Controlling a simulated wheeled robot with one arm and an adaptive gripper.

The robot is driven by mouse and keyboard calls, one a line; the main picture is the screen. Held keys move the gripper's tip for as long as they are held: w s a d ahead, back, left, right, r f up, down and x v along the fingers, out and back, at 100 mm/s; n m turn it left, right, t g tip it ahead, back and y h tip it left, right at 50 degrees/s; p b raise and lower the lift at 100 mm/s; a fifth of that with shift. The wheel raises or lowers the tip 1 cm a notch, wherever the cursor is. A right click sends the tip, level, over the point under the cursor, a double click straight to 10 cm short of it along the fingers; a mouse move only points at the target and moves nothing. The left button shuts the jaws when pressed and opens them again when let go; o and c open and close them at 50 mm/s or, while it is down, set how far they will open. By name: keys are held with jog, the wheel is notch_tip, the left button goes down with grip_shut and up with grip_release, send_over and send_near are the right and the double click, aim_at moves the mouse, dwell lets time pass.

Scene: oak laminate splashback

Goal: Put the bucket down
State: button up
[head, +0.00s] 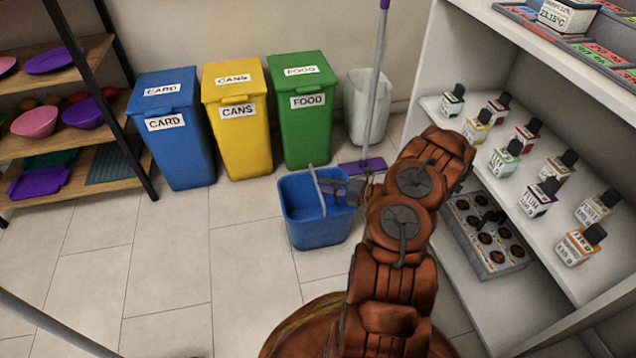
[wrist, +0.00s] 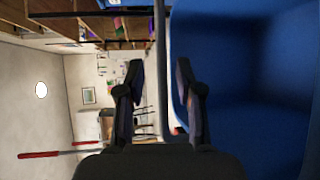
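The blue bucket (head: 312,228) is upright in the middle of the head view, at or close to the tiled floor; I cannot tell whether its base touches. Its thin grey handle (head: 317,184) stands up across the opening. My gripper (head: 338,187) is at the handle, over the right side of the bucket. In the wrist view the bucket (wrist: 245,95) fills the right side. My gripper's fingers (wrist: 160,75) are apart there, with a grey bar, seemingly the handle (wrist: 161,45), between them and visible gaps on both sides.
Blue (head: 172,130), yellow (head: 240,125) and green (head: 303,115) bins stand along the wall behind the bucket. A white bin (head: 367,105) and a purple mop (head: 362,166) are nearby. A shelf of bottles (head: 520,185) is close on the right. The floor (head: 160,260) at left is clear.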

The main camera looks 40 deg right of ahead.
jog(key=p+v, duration=0.2)
jog(key=v, duration=0.6)
jog(key=w+a+r+n+g+y, duration=0.2)
jog(key=a+r+n+g, duration=0.1)
jog(key=a+r+n, duration=0.4)
jog(key=w+a+r+n+g+y, duration=0.3)
jog(key=a+r+n, duration=0.3)
jog(key=a, duration=0.4)
jog(key=s+a+r+n+g, duration=0.5)
jog(key=a+r+n+g, duration=0.3)
jog(key=a, duration=0.5)
jog(key=s+a+r+n+g+h, duration=0.2)
jog(key=s+a+r+n+h, duration=0.15)
jog(key=s+n, duration=0.35)
jog(key=s+a+r+n+g+h, duration=0.2)
jog(key=s+a+n, duration=0.3)
jog(key=s+n, duration=0.1)
jog(key=s+d+r+n+h, duration=0.1)
jog(key=s+n+h, duration=0.1)
jog(key=s+n, duration=0.2)
jog(key=s+d+n+h, duration=0.2)
jog(key=s+n+h, duration=0.1)
jog(key=s+n, duration=0.1)
jog(key=s+d+r+n+t+h, duration=0.1)
jog(key=s+d+n+h, duration=0.1)
jog(key=s, duration=0.4)
jog(key=shift+s+r+n+h, duration=0.2)
jog(key=shift+r+n+h, duration=0.25)
jog(key=shift+n, duration=0.85)
